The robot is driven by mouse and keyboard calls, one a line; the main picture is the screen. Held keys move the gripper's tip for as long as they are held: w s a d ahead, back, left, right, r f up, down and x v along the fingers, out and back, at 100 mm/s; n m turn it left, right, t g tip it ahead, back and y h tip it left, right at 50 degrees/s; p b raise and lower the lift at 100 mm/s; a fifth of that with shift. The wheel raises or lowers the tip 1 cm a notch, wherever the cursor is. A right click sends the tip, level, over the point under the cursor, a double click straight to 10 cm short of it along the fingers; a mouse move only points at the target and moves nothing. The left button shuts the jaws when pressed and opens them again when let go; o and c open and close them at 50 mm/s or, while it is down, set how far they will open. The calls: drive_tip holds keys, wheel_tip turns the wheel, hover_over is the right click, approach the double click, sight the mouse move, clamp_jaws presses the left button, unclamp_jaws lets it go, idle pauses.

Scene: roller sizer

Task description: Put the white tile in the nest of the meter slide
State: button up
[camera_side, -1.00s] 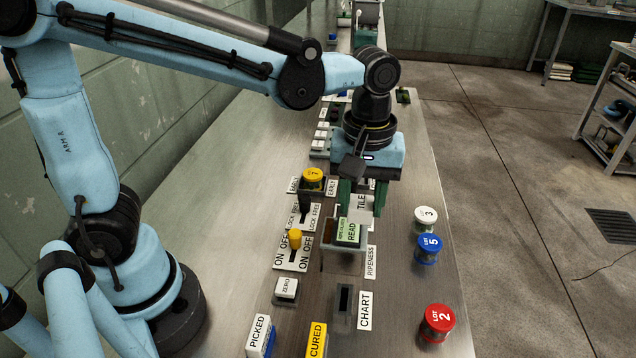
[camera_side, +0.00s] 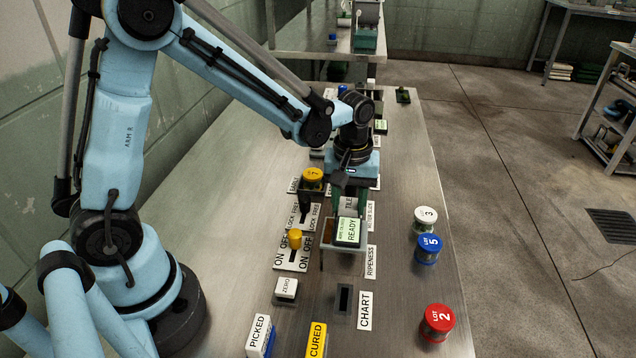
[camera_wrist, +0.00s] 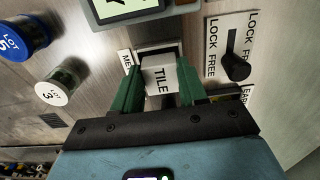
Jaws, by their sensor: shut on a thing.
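The white tile (camera_wrist: 157,82), marked TILE, is held between the two green fingers of my gripper (camera_wrist: 157,72) in the wrist view. My gripper is shut on it. In the side view my gripper (camera_side: 351,200) points down just behind the ripeness meter, and the tile (camera_side: 348,203) shows partly between the fingers. The meter slide's nest (camera_wrist: 157,48) shows as a framed recess at the tile's far edge. The tile hides much of it, and I cannot tell whether the tile touches it. The METER SLIDE label (camera_side: 370,217) stands right of the fingers.
The ripeness meter (camera_side: 348,231) with its lit READY screen stands close in front. White, blue and red lot jars (camera_side: 437,323) stand along the right edge.

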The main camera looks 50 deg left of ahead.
sight(348, 206)
drive_tip(key=shift+f, duration=0.35)
drive_tip(key=o, duration=1.1)
drive_tip(key=shift+f, duration=0.15)
wheel_tip(348, 206, up, 12)
drive_tip(key=s+a+m+t, duration=0.1)
drive_tip(key=s+m+t, duration=0.6)
drive_tip(key=s+m, duration=0.2)
drive_tip(key=shift+s+a+f, duration=0.15)
drive_tip(key=shift+s+a, duration=0.15)
drive_tip(key=shift+s, duration=0.05)
